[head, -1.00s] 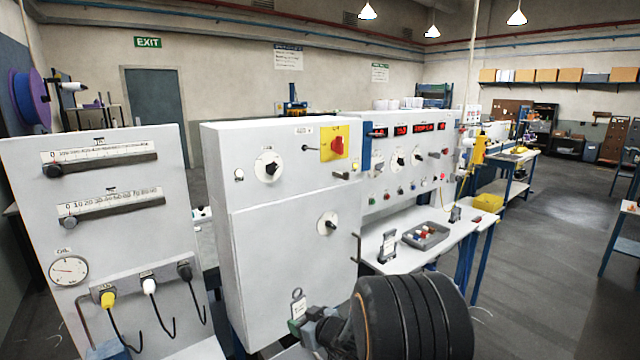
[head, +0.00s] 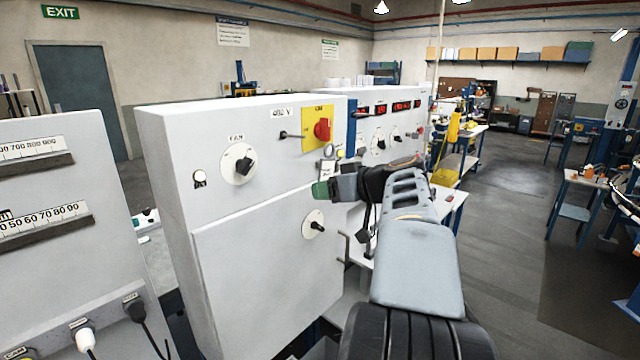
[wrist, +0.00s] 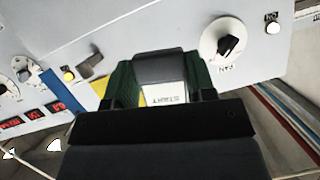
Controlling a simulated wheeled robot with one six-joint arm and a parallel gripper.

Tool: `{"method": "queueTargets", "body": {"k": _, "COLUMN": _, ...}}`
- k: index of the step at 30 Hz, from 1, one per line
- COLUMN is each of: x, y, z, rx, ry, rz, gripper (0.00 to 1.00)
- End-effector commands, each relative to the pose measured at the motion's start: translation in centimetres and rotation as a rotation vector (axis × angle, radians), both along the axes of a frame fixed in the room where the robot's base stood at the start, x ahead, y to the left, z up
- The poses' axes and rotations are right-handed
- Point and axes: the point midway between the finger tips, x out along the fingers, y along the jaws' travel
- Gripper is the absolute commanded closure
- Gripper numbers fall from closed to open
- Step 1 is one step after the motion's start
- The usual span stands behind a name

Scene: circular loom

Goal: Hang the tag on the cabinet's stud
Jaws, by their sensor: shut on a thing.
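The tag (head: 328,168) is a small pale plate with a ring at its top, upright in my gripper in the head view. In the wrist view the tag (wrist: 166,95) shows printed lettering between the green fingertips. My gripper (head: 322,188) is shut on its lower part, in front of the cabinet (head: 255,235). The stud (head: 290,134) is a dark peg with a rounded end, left of the yellow plate on the cabinet's upper front. The tag is below and to the right of the stud, apart from it. I cannot make out the stud in the wrist view.
A red switch on a yellow plate (head: 312,112) is just above the tag. A fan knob (head: 238,164) is left of the gripper, and another knob (head: 314,224) is below. A panel with red displays (head: 400,107) stands to the right.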

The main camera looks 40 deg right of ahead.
Motion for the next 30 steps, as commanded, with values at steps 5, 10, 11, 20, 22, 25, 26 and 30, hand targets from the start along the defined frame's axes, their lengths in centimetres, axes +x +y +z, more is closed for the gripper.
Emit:
{"method": "queueTargets", "body": {"k": 5, "x": -0.3, "y": -0.1, "z": 1.0, "rx": 0.011, "ry": 0.000, "rz": -0.019, "gripper": 0.78}}
{"method": "queueTargets", "body": {"k": 10, "x": 0.9, "y": 0.2, "z": 1.1, "rx": 0.012, "ry": 0.001, "rz": -0.017, "gripper": 0.78}}
{"method": "queueTargets", "body": {"k": 11, "x": 1.2, "y": 0.2, "z": 1.1, "rx": 0.012, "ry": 0.001, "rz": -0.017, "gripper": 0.78}}
{"method": "queueTargets", "body": {"k": 20, "x": 3.9, "y": 0.7, "z": 1.1, "rx": 0.012, "ry": 0.001, "rz": -0.019, "gripper": 0.78}}
{"method": "queueTargets", "body": {"k": 22, "x": 4.5, "y": 0.7, "z": 1.1, "rx": 0.011, "ry": 0.000, "rz": -0.020, "gripper": 0.78}}
{"method": "queueTargets", "body": {"k": 25, "x": 5.4, "y": 0.9, "z": 1.1, "rx": 0.012, "ry": 0.000, "rz": -0.020, "gripper": 0.78}}
{"method": "queueTargets", "body": {"k": 26, "x": 5.6, "y": 0.9, "z": 1.1, "rx": 0.012, "ry": 0.000, "rz": -0.020, "gripper": 0.78}}
{"method": "queueTargets", "body": {"k": 30, "x": 5.7, "y": 0.8, "z": 0.8, "rx": 0.011, "ry": -0.002, "rz": -0.023, "gripper": 0.78}}
